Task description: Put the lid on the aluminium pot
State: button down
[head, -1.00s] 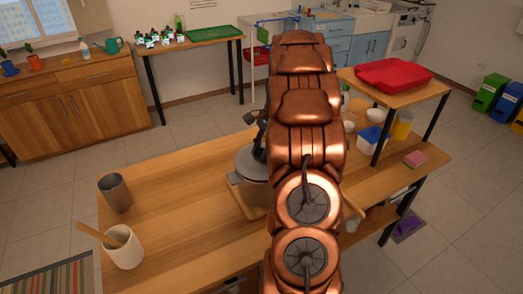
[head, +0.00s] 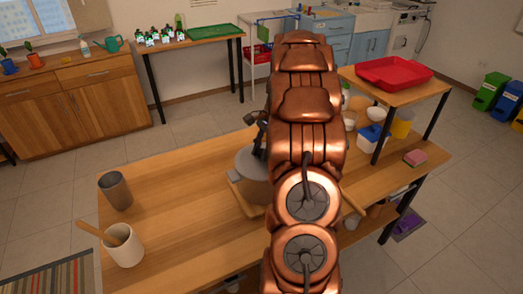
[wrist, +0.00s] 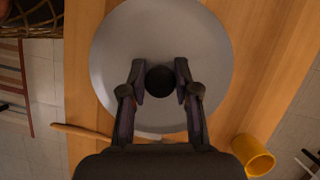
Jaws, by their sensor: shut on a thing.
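The grey aluminium pot (head: 250,188) stands on a wooden board on the table, partly hidden behind my arm in the head view. The round grey lid (wrist: 120,55) fills the middle of the wrist view, with a black knob (wrist: 160,80) at its centre. My gripper (wrist: 160,82) is shut on this knob, one finger on each side. In the head view, the gripper is mostly hidden by my arm, above the pot. The lid is level with or just over the pot's top; whether it touches the rim all round cannot be told.
A metal cup (head: 115,191) and a white crock (head: 124,247) with a wooden utensil stand at the table's left. A red tray (head: 393,73) lies on a raised shelf at right. A yellow cup (wrist: 253,155) shows in the wrist view. The table's left middle is clear.

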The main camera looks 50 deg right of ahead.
aim_at(261, 151)
jog(key=c, duration=0.8)
grip_release()
jog(key=shift+o, duration=0.4)
jog(key=o, duration=0.4)
jog(key=shift+o, duration=0.2)
jog(key=shift+r, duration=0.1)
jog(key=shift+r+p, duration=1.3)
jog(key=shift+r, duration=2.15)
